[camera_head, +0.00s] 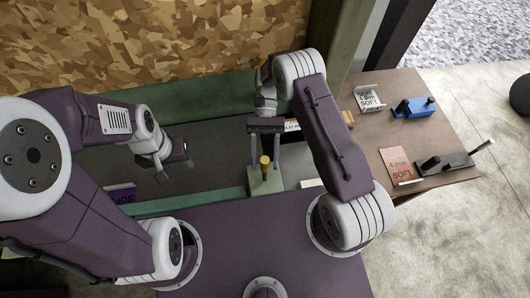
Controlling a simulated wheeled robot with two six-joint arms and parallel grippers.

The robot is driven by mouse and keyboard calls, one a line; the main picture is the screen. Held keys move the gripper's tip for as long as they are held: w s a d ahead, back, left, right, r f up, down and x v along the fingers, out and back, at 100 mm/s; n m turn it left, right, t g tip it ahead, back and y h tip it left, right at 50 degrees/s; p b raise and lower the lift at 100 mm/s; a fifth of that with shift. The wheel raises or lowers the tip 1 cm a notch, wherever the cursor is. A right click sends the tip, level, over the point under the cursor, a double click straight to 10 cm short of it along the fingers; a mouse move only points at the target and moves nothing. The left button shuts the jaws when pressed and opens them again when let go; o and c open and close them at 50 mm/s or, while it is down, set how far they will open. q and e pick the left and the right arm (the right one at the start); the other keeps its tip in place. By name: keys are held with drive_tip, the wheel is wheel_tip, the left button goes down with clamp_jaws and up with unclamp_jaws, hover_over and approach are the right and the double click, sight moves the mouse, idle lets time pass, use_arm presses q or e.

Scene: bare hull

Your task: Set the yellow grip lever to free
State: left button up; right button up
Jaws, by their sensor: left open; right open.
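The yellow grip lever (265,161) stands up from a pale green block (266,182) near the middle of the head view. Its shaft looks roughly upright. My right gripper (265,157) is open above the block, with its fingers on either side of the lever. I cannot tell whether they touch it. My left gripper (176,172) is open and empty, to the left of the lever and apart from it.
A purple box (122,194) lies at the left. A green ledge (210,105) runs behind.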

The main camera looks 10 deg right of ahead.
drive_tip(key=p+v, duration=0.4)
drive_tip(key=v, duration=0.2)
drive_tip(key=shift+w+p, duration=0.2)
drive_tip(key=shift+p, duration=0.1)
drive_tip(key=shift+w, duration=0.1)
